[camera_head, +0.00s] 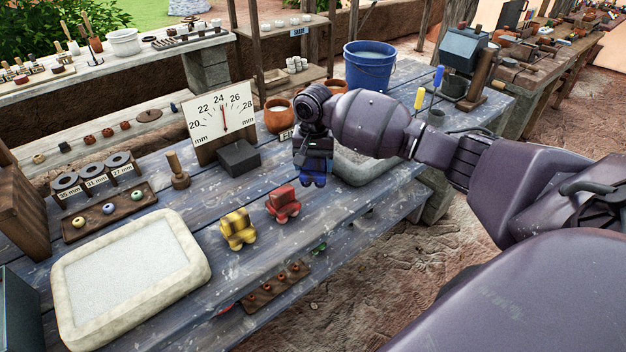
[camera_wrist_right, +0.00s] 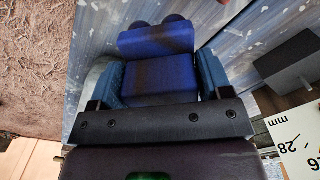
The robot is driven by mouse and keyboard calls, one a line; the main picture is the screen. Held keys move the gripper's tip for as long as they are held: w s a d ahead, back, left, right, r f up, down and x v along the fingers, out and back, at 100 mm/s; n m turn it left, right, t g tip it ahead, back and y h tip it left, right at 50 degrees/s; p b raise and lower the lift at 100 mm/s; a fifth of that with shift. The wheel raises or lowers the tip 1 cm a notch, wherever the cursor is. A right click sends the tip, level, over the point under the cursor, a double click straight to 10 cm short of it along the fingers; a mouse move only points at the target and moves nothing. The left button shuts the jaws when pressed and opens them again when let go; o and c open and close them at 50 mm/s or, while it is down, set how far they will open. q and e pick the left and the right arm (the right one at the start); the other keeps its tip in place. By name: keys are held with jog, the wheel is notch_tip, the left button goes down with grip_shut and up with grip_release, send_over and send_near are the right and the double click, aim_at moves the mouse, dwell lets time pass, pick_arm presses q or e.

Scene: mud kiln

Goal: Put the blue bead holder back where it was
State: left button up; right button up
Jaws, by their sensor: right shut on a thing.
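The blue bead holder (camera_head: 314,180) is in my right gripper (camera_head: 313,163), over the blue plank table (camera_head: 345,213). In the right wrist view the blue bead holder (camera_wrist_right: 158,62) sits between the two fingers of my right gripper (camera_wrist_right: 161,82), which are shut on its sides. I cannot tell whether its underside touches the table. The red bead holder (camera_head: 283,204) and the yellow bead holder (camera_head: 238,229) stand on the table to the left of it, in a slanting row. My left gripper is not in view.
A dial gauge board (camera_head: 220,117) with a dark grey block (camera_head: 238,157) stands behind to the left. A pale tray (camera_head: 362,169) lies behind my right wrist, and a sand tray (camera_head: 128,275) lies front left. Bare planks lie right of the red holder.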

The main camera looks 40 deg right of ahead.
jog(key=shift+f, duration=0.3)
notch_tip(320, 180, down, 5)
jog(key=shift+f+b, duration=0.1)
jog(key=shift+b, duration=0.5)
jog(key=o, duration=0.8)
